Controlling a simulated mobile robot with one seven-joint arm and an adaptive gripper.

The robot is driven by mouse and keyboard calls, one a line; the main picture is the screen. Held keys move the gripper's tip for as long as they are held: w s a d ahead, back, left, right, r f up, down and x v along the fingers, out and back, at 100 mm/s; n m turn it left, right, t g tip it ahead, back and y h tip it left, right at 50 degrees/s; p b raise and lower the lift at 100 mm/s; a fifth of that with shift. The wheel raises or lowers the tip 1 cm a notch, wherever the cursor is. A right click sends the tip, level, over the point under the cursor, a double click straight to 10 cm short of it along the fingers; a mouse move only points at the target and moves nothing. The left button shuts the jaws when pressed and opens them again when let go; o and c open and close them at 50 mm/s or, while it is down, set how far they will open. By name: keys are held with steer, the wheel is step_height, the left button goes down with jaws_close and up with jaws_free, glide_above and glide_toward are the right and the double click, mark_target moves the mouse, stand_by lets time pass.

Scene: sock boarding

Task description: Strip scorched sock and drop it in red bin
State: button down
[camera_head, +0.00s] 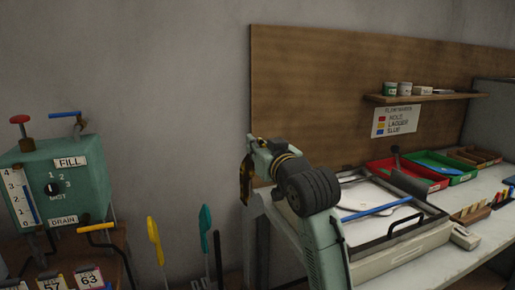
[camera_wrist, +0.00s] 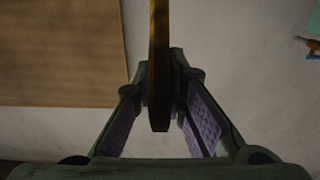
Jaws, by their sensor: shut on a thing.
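My gripper (camera_head: 249,165) is raised in front of the wall, left of the workbench. It is shut on a flat ochre and dark-brown sock (camera_head: 246,185), which hangs down from the fingers. In the wrist view the sock (camera_wrist: 158,50) shows edge-on as a thin upright strip between the fingers of my gripper (camera_wrist: 160,110). Whether a board is inside it I cannot tell. The red bin (camera_head: 434,182) stands at the back of the bench, well to the right of my gripper.
A green bin (camera_head: 466,177) stands right of the red one. A press-like tray (camera_head: 400,246) with a blue bar (camera_head: 376,209) fills the bench front. Yellow (camera_head: 155,240) and teal (camera_head: 205,230) forms stand at left, beside a green tank (camera_head: 85,185).

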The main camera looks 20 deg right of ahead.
step_height(320, 180, up, 6)
steer(key=p, duration=0.4)
steer(key=shift+r+p, duration=0.2)
steer(key=shift+p, duration=0.1)
